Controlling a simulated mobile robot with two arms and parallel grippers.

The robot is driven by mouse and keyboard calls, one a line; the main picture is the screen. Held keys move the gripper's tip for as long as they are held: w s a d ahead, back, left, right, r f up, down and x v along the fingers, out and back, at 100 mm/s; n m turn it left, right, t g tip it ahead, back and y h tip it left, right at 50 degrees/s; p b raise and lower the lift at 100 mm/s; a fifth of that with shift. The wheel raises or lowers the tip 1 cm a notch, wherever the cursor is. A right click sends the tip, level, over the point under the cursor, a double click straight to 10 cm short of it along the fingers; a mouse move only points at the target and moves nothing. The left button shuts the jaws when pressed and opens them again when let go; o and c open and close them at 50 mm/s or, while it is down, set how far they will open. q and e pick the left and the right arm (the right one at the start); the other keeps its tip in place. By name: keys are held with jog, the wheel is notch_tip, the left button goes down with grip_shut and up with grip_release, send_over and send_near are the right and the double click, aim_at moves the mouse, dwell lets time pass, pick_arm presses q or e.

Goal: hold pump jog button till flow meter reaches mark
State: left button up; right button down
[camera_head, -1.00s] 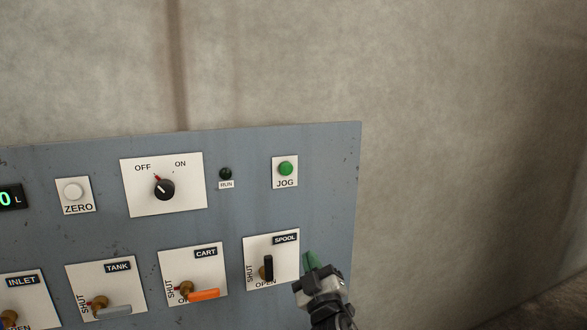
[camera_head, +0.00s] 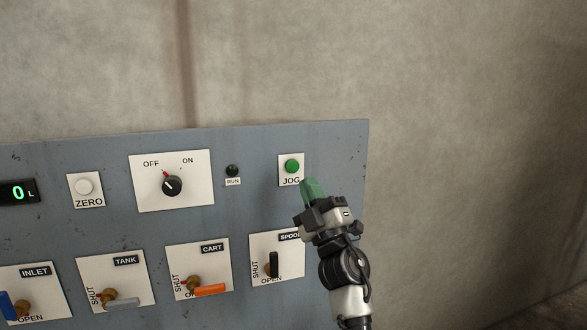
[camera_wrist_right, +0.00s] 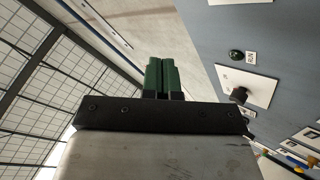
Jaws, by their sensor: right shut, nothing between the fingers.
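The green JOG button (camera_head: 292,166) sits on a white plate at the upper right of the grey panel. The flow meter display (camera_head: 18,192) at the left reads 0 L in green. My right gripper (camera_head: 312,187) has green fingertips and is shut and empty, just below and right of the JOG button. In the head view its tip overlaps the lower right corner of the JOG plate; I see no contact with the button. The right wrist view shows the two green fingers (camera_wrist_right: 161,77) together. My left gripper is not in view.
The panel also holds a white ZERO button (camera_head: 84,187), an OFF/ON knob (camera_head: 172,186) with its red mark toward OFF, and a dark RUN lamp (camera_head: 232,170). Valve handles for INLET, TANK, CART and SPOOL (camera_head: 273,264) line the lower row. Bare wall lies right of the panel.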

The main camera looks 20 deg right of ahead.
aim_at(292, 166)
jog(key=w+b, duration=0.8)
jog(key=shift+w+a, duration=0.15)
jog(key=shift+w, duration=0.15)
dwell(1.8)
jog(key=shift+w+b, duration=0.45)
jog(key=shift+b, duration=0.1)
jog(key=shift+w+b, duration=0.45)
jog(key=shift+b, duration=0.2)
dwell(3.9)
